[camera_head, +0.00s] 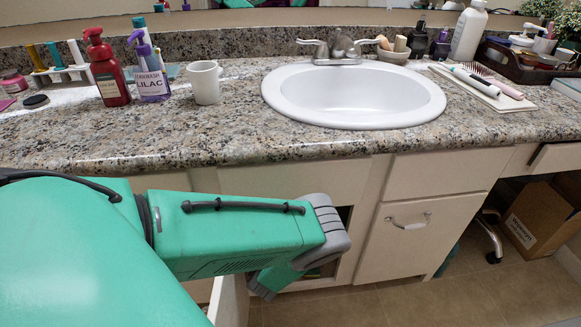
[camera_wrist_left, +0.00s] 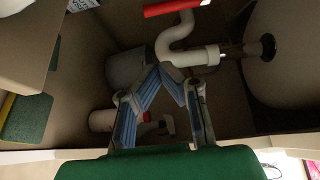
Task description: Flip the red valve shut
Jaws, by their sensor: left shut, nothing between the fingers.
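The red valve handle (camera_wrist_left: 175,7) shows at the top edge of the left wrist view as a red bar, partly cut off by the frame. It lies just above the white curved drain pipe (camera_wrist_left: 180,50). My left gripper (camera_wrist_left: 171,68) is inside the sink cabinet, its blue-padded fingers brought together at the tips and empty. In the picture the fingertips are below the red handle and look apart from it. In the head view my left arm reaches down to the cabinet front and the gripper is hidden. My right gripper is in neither view.
In the cabinet, a grey bin (camera_wrist_left: 125,68) and a white bottle (camera_wrist_left: 102,120) stand behind the fingers. A green-and-yellow sponge (camera_wrist_left: 27,118) is at the left. Above, the sink (camera_head: 353,93) sits in the granite counter (camera_head: 230,135). A cabinet door (camera_head: 230,302) stands open below my arm.

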